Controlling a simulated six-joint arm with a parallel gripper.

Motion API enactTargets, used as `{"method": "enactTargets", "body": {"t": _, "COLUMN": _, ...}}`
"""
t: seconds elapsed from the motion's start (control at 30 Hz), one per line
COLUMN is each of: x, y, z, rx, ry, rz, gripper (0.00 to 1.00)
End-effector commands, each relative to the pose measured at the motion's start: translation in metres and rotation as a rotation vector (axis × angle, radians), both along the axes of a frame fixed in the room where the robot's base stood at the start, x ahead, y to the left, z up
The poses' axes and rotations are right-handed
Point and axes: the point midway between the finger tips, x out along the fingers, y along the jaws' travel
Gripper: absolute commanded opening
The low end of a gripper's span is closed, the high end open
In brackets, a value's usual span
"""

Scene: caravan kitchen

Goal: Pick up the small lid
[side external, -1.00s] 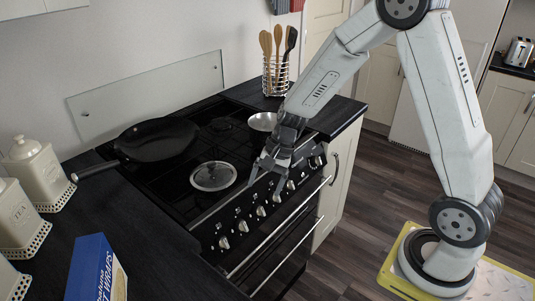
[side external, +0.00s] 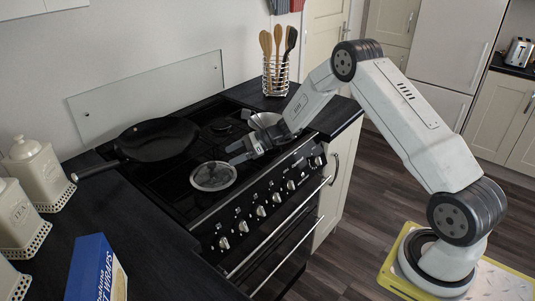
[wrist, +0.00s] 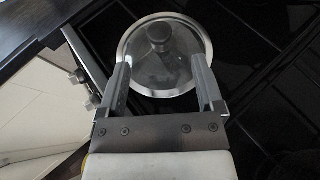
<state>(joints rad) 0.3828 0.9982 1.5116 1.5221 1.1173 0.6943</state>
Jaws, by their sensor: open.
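The small lid (side external: 213,176) is round, of clear glass with a metal rim, and lies flat on the black stove top near its front edge. In the wrist view the lid (wrist: 145,76) shows its dark round knob (wrist: 159,33) on top. My gripper (side external: 233,152) is open and empty, low over the stove at the lid's far right side in the side view. In the wrist view its fingertips (wrist: 161,66) spread over the near part of the lid, with the knob ahead, beyond the tips. I cannot tell whether the fingers touch the lid.
A black frying pan (side external: 157,140) sits at the stove's back left. A shiny round item (side external: 264,120) lies behind my gripper, partly hidden. A utensil rack (side external: 276,76) stands on the far counter. Canisters (side external: 39,172) and a blue box (side external: 92,268) stand at left.

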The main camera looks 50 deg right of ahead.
Motion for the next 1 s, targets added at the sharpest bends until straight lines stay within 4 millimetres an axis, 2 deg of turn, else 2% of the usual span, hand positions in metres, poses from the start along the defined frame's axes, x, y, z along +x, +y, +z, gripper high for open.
{"method": "enactTargets", "body": {"t": 0.4, "x": 0.013, "y": 0.020, "z": -0.010, "rx": -0.003, "ry": 0.000, "rz": 0.004, "gripper": 0.86}}
{"method": "enactTargets", "body": {"t": 0.73, "x": 0.017, "y": 0.026, "z": -0.013, "rx": -0.004, "ry": 0.000, "rz": 0.005, "gripper": 0.86}}
{"method": "enactTargets", "body": {"t": 1.0, "x": 0.034, "y": 0.048, "z": -0.023, "rx": -0.005, "ry": 0.000, "rz": 0.006, "gripper": 0.86}}
